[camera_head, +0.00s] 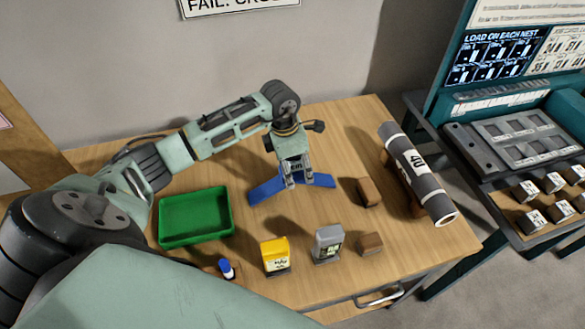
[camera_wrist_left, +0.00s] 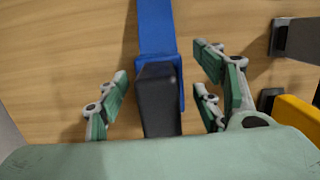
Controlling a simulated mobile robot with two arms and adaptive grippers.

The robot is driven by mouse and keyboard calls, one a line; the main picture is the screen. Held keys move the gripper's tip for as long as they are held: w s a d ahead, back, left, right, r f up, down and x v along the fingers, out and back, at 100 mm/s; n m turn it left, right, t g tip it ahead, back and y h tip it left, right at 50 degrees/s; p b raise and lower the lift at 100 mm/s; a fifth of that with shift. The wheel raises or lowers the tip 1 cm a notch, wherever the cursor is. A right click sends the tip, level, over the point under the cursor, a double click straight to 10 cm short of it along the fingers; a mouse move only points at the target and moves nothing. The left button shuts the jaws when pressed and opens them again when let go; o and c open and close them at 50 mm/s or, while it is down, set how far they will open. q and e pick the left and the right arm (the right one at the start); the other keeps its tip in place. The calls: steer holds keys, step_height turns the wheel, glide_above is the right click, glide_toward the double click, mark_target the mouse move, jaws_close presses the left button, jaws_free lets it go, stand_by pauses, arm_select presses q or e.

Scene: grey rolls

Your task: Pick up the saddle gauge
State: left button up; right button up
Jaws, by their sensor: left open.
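The saddle gauge appears to be the blue angled piece (camera_head: 318,180) lying on the wooden table, its two arms spread left and right. The gripper hides the block in the head view. My right gripper is not in view.
A green tray (camera_head: 195,238) lies left. A blue-capped bottle (camera_head: 226,269), a yellow box (camera_head: 275,257) and a grey box (camera_head: 328,245) stand in front. Brown blocks (camera_head: 369,192) and a grey roll (camera_head: 415,170) lie right. A teal rack station (camera_head: 515,142) stands beyond.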

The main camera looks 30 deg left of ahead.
arm_select(q)
steer(key=c, duration=1.5)
steer(key=shift+w+r, duration=0.1)
jaws_close()
